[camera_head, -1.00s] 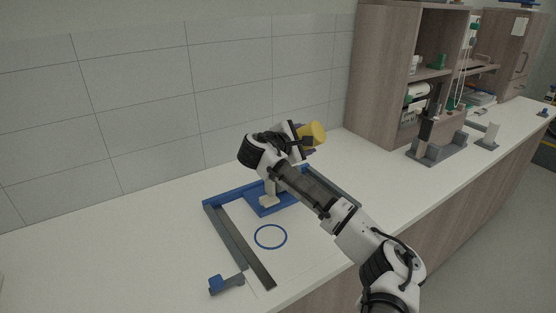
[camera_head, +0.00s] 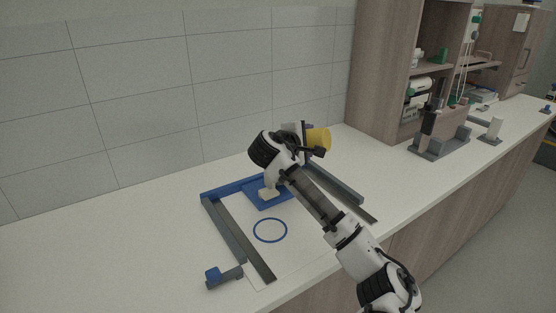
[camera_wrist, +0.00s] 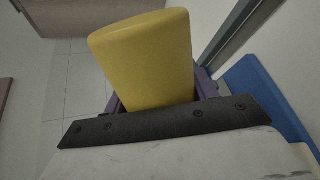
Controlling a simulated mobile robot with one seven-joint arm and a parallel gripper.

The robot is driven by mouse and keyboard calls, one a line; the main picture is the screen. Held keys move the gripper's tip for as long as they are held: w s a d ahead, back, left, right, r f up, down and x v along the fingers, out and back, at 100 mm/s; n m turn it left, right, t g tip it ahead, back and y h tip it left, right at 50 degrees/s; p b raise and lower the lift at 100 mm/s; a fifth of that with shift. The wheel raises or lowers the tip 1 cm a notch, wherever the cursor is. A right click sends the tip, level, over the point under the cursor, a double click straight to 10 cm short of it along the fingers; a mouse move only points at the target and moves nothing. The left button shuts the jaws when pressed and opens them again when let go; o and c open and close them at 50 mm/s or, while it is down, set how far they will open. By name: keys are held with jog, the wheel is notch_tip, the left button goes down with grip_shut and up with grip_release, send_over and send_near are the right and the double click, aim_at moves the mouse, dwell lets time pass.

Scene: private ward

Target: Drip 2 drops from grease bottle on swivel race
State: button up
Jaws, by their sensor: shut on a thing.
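A yellow bottle (camera_head: 318,139), which I take as the grease bottle, is in my gripper (camera_head: 306,137) above the blue and grey frame. In the wrist view the yellow bottle (camera_wrist: 148,62) fills the middle, between the purple jaws of my gripper (camera_wrist: 160,97), which are shut on it. The bottle looks tilted; its tip is hidden. A blue plate (camera_head: 262,202) lies at the back of the frame, with a pale piece (camera_head: 268,193) on it, partly behind my arm. I cannot tell which part is the swivel race.
A blue ring outline (camera_head: 270,230) is on the worktop (camera_head: 120,245) inside the grey-railed frame (camera_head: 236,240). A blue-ended clamp (camera_head: 214,276) sits at its front left corner. A dark stand (camera_head: 430,140) and a wooden shelf cabinet (camera_head: 385,70) are on the right. The left worktop is clear.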

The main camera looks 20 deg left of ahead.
jog(key=shift+s+r, duration=0.1)
jog(key=shift+r, duration=0.05)
dwell(0.3)
jog(key=shift+r+p, duration=1.9)
jog(key=shift+r, duration=0.55)
notch_tip(320, 180, up, 5)
jog(key=shift+r+p, duration=0.1)
jog(key=shift+p, duration=1.15)
